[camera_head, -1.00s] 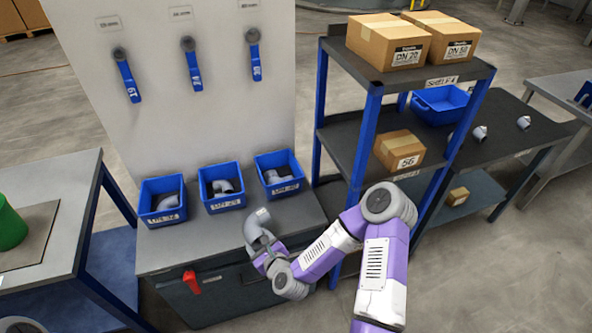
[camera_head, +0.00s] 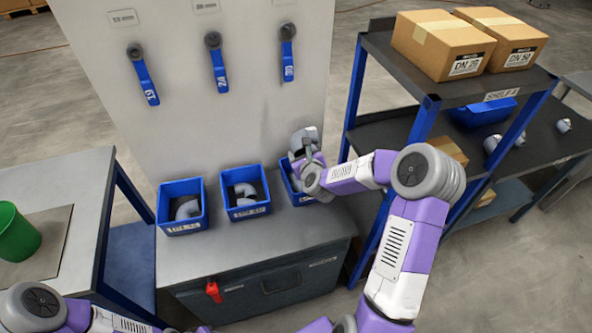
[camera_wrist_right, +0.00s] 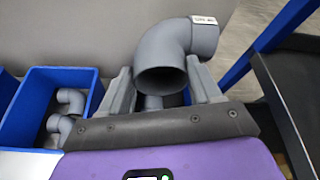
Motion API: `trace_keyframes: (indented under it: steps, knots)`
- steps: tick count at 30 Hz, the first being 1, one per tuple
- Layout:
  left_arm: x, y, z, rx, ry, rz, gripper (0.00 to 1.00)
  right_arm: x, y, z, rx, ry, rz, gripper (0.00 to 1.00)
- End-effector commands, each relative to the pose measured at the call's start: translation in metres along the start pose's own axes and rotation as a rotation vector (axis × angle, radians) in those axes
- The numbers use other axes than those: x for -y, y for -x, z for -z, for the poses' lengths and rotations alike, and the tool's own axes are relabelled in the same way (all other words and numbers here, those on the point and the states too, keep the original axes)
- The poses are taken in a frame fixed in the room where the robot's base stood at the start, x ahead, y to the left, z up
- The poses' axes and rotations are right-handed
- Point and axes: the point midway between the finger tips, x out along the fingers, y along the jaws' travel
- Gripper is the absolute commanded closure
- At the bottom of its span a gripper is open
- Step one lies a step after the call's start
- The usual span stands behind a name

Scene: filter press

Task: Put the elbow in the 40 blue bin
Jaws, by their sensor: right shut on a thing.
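A grey pipe elbow (camera_head: 305,137) with a small white label is held in my right gripper (camera_head: 303,157). In the right wrist view the elbow (camera_wrist_right: 178,50) sits between the two grey fingers of the gripper (camera_wrist_right: 165,88), its open end facing the camera. In the head view the elbow is at the right blue bin (camera_head: 287,181), apparently above it. My wrist hides much of that bin and its label. The middle blue bin (camera_head: 248,212) and left blue bin (camera_head: 183,228) each contain grey elbows; their labels are too small to read surely. My left gripper is out of view.
The bins stand on a grey bench (camera_head: 270,237) against a pale panel (camera_head: 190,110) with three blue-handled valves. A dark shelf rack (camera_head: 412,84) with cardboard boxes (camera_head: 442,45) stands close to my right arm. A green container (camera_head: 17,236) stands on the left table.

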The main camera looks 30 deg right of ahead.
Motion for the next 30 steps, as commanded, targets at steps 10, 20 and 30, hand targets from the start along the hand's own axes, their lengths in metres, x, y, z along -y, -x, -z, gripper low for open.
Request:
trace_keyframes:
  steps: [10,20,30]
  knots:
    - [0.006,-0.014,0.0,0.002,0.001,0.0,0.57,-0.015,-0.02,0.05,-0.001,0.0,0.0,0.91]
    - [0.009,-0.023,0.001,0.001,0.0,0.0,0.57,-0.024,-0.033,0.08,0.0,-0.001,0.0,0.91]
    - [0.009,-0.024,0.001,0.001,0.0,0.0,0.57,-0.027,-0.036,0.088,0.002,0.001,0.001,0.91]
